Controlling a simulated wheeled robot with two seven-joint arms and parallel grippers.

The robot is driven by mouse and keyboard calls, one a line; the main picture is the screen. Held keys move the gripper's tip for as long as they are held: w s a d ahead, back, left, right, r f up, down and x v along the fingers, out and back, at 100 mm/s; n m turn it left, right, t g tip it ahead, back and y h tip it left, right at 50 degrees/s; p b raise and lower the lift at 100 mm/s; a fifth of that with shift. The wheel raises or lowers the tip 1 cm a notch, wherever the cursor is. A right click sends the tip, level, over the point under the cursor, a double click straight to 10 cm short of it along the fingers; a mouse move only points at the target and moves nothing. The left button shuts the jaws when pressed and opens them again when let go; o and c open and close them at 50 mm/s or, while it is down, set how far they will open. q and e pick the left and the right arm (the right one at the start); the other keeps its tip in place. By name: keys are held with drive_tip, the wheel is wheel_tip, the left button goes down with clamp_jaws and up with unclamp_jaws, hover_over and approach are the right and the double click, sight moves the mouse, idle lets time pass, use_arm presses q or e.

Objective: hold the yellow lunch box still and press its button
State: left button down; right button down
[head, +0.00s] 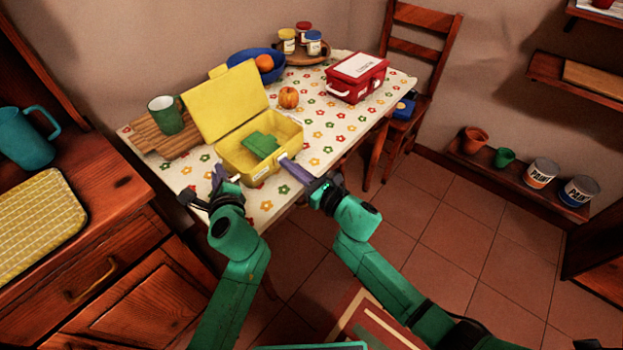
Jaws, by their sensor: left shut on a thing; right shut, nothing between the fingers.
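The yellow lunch box (287,128) stands on the table near its front edge. Its lid (226,100) is raised open and leans back to the left. A green block-like thing (261,145) lies inside. My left gripper (226,176) is at the box's front left corner, shut on the box's wall; the exact grip is hard to see. My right gripper (286,162) is shut and empty, its tips at the front right of the box, touching or very close to it. The button cannot be made out clearly.
A green mug (166,115) stands on a wooden board (146,137) left of the box. A small pumpkin (289,97), a red lunch box (356,78) and a blue bowl (243,64) with an orange are behind. The tablecloth (315,140) right of the box is clear.

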use_arm(q)
drive_tip(key=shift+s+f, duration=0.1)
drive_tip(key=shift+f, duration=0.1)
use_arm(e)
drive_tip(key=v, duration=1.3)
drive_tip(key=shift+d, duration=0.1)
use_arm(q)
drive_tip(key=c, duration=0.8)
unclamp_jaws()
drive_tip(key=shift+a, duration=0.1)
drive_tip(key=shift+c, duration=0.2)
use_arm(e)
drive_tip(key=shift+w+f, duration=0.1)
use_arm(q)
drive_tip(key=shift+r, duration=0.1)
drive_tip(key=v, duration=1.2)
drive_tip(key=shift+r, duration=0.1)
